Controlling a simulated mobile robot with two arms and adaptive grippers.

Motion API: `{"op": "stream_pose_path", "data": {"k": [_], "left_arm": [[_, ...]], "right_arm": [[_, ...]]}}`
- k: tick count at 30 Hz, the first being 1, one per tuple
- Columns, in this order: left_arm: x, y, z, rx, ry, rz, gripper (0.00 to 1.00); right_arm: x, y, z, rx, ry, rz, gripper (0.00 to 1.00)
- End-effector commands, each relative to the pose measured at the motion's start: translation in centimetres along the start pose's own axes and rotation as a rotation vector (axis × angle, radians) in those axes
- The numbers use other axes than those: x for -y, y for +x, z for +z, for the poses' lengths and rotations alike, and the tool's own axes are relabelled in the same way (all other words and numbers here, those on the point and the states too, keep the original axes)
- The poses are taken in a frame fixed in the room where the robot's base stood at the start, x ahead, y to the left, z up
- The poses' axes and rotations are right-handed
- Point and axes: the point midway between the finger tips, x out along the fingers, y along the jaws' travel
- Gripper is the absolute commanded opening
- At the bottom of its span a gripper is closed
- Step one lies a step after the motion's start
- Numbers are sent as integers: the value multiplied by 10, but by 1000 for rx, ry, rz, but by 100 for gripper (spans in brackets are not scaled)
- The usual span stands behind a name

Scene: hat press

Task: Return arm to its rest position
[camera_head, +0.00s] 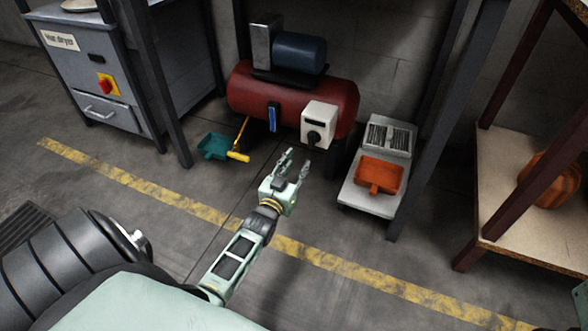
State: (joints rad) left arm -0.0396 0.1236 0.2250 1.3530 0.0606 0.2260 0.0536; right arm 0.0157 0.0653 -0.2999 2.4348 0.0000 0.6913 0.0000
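My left arm reaches up from the bottom of the head view, stretched out over the floor. Its pale green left gripper (294,163) has its dark fingers spread apart, with nothing between them. It is in front of the red compressor tank (248,92) and just below the white control box (319,123) with a black knob. In the picture there is a gap between the fingertips and the box. A blue handle (273,117) is on the tank's front. My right gripper does not show.
A grey cabinet (85,60) with a red switch stands at the left. A teal dustpan (213,146) lies near a dark post. An orange scoop (379,175) rests on a pale platform (365,200). A wooden shelf (505,200) stands at the right. Floor around the yellow line is clear.

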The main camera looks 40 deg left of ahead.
Motion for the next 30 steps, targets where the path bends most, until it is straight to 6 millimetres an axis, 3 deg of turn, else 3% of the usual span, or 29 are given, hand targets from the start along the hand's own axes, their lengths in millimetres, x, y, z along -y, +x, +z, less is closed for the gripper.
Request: {"op": "stream_pose_path", "data": {"k": [6, 23, 26, 29, 30], "left_arm": [[0, -18, 0, 0, -1, 0, 34], [-1, -18, -1, -2, -1, 1, 34], [-8, -19, -14, -29, 1, 15, 34], [-29, -23, -51, -111, 4, 57, 34], [-42, -26, -72, -158, 4, 81, 34]], "right_arm": [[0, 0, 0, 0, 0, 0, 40], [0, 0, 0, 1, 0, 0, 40], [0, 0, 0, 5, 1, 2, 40], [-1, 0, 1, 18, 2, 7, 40], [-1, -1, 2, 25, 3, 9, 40]]}}
